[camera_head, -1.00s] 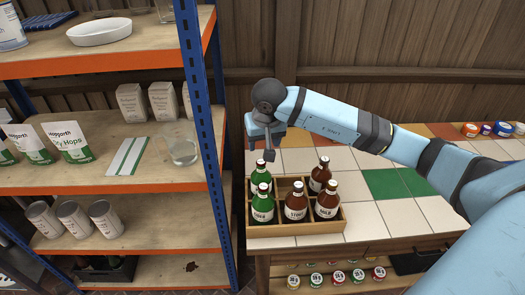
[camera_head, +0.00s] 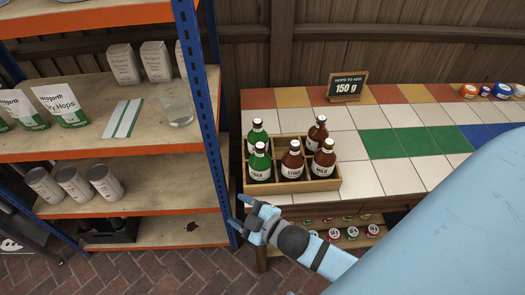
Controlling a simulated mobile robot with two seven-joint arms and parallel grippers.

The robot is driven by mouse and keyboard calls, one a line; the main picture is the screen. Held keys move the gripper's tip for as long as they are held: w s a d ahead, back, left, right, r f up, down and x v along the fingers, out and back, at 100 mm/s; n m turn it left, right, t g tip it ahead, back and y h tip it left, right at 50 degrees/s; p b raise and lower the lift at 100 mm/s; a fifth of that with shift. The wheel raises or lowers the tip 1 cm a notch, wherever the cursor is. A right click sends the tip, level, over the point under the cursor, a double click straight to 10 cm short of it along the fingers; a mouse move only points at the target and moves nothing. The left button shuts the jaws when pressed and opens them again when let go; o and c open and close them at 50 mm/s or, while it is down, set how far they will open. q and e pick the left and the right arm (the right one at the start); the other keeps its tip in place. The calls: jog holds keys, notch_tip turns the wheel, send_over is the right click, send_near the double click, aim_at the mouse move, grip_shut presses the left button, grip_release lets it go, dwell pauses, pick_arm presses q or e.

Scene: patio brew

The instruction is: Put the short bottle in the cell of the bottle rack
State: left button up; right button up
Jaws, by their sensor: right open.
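The wooden bottle rack (camera_head: 330,185) stands on the tiled counter, near its left front. It holds a green bottle at back left (camera_head: 257,136), a green bottle at front left (camera_head: 259,163), a brown bottle at front middle (camera_head: 292,161), a brown bottle at front right (camera_head: 324,159) and a brown bottle at back right (camera_head: 317,132). The back middle cell looks empty. I cannot tell which bottle is the short one. My right gripper (camera_head: 240,213) is open and empty, in front of the rack's left end, apart from the bottles. My left gripper is out of view.
A shelf unit with a blue post (camera_head: 208,100) stands close left of my right gripper. It holds hops pouches (camera_head: 60,105), cans (camera_head: 104,182) and a glass (camera_head: 176,104). A price sign (camera_head: 346,86) stands at the counter's back. Bottle caps sit on a lower shelf. My right arm hides the counter's front right.

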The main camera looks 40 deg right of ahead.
jog(key=s+f+m+g+h, duration=0.1)
jog(key=s+f+m+g, duration=0.3)
jog(key=s+f+m, duration=0.4)
jog(key=shift+s+d+f+h, duration=0.25)
jog(key=shift+s+f+h, duration=0.1)
jog(key=shift+h, duration=0.05)
jog(key=shift+r, duration=0.1)
